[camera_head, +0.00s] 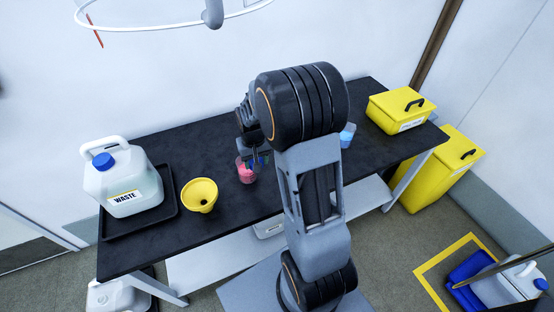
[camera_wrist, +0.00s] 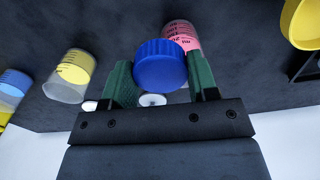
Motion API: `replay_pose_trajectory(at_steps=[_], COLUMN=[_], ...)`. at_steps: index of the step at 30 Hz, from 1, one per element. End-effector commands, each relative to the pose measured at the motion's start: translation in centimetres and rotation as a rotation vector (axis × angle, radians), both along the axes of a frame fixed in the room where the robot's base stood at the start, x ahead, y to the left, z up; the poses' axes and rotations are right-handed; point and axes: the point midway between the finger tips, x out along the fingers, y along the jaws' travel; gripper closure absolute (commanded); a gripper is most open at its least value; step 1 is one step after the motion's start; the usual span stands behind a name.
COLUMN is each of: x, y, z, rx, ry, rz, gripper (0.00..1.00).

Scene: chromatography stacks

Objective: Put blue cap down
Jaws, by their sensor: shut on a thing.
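A ribbed blue cap (camera_wrist: 160,65) is held between the green fingers of my gripper (camera_wrist: 160,84) in the wrist view. My gripper is shut on it. In the head view my gripper (camera_head: 257,160) is over the black table, close to a beaker of pink liquid (camera_head: 245,175), and partly hidden by my arm. The held cap is too small there to make out clearly. The pink beaker also shows beyond the cap in the wrist view (camera_wrist: 181,33). Another blue cap (camera_head: 103,161) sits on the white WASTE container at the left.
The WASTE container (camera_head: 125,190) stands in a black tray (camera_head: 168,214). A yellow funnel (camera_head: 200,194) stands between it and the pink beaker. Beakers of yellow (camera_wrist: 72,74) and blue liquid (camera_head: 347,135) and a yellow box (camera_head: 395,108) are to the right. Bare black table (camera_head: 235,217) lies in front.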

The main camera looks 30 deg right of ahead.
Motion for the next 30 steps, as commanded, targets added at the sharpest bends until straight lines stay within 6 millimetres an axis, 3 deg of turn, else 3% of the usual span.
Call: replay_pose_trajectory(at_steps=[5,12,22,30], x=[1.4,2.5,3.1,3.2], y=[-4.7,-7.5,-8.9,-9.0], z=[-1.9,-5.9,-7.7,-10.7], rx=[0.001,0.002,0.000,0.000], ry=[0.004,0.004,0.001,0.002], rz=[-0.010,-0.002,0.001,0.002], gripper=[0.71,0.71,0.71,0.71])
